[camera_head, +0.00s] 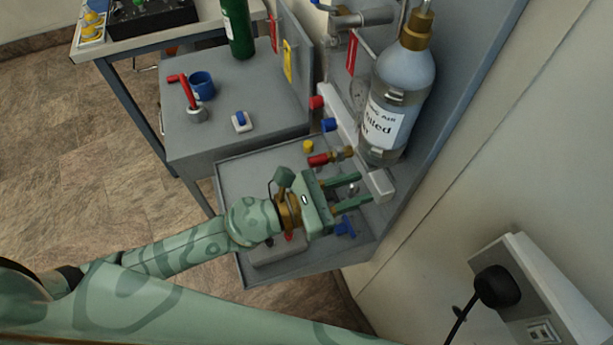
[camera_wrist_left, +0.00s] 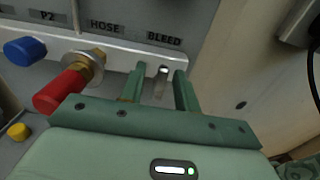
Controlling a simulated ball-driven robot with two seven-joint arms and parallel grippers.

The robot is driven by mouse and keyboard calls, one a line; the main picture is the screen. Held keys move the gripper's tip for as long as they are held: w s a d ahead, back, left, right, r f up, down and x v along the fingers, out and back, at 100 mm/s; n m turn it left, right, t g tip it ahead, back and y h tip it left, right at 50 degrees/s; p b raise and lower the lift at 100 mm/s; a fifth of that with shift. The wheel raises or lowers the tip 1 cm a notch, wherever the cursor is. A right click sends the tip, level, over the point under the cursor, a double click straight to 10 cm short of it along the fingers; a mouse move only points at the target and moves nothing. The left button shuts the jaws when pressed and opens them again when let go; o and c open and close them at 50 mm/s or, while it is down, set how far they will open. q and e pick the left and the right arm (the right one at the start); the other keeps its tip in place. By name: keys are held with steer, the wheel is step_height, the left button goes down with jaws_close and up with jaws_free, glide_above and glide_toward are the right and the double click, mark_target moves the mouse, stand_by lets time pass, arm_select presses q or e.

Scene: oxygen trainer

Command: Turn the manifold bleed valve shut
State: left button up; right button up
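The manifold (camera_wrist_left: 115,47) is a pale bar with labels P2, HOSE and BLEED above it in the left wrist view. Below the BLEED label, a small metallic bleed valve (camera_wrist_left: 160,86) shows between the fingers of my left gripper (camera_wrist_left: 159,76). The fingers stand apart on either side of it, and I see no clear contact. In the head view my left gripper (camera_head: 358,191) points right toward the end of the manifold (camera_head: 380,186), with its fingers open. The valve is small there and partly hidden by the fingers. My right gripper is not in view.
A red hose fitting with a brass nut (camera_wrist_left: 75,82) and a blue knob (camera_wrist_left: 25,51) sit left of the gripper. A labelled cylinder (camera_head: 390,105) stands just behind. A blue handle (camera_head: 345,228) lies near the lower finger. A grey tray (camera_head: 245,170) lies below.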

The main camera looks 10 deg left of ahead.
arm_select(q)
steer(key=shift+a, duration=0.1)
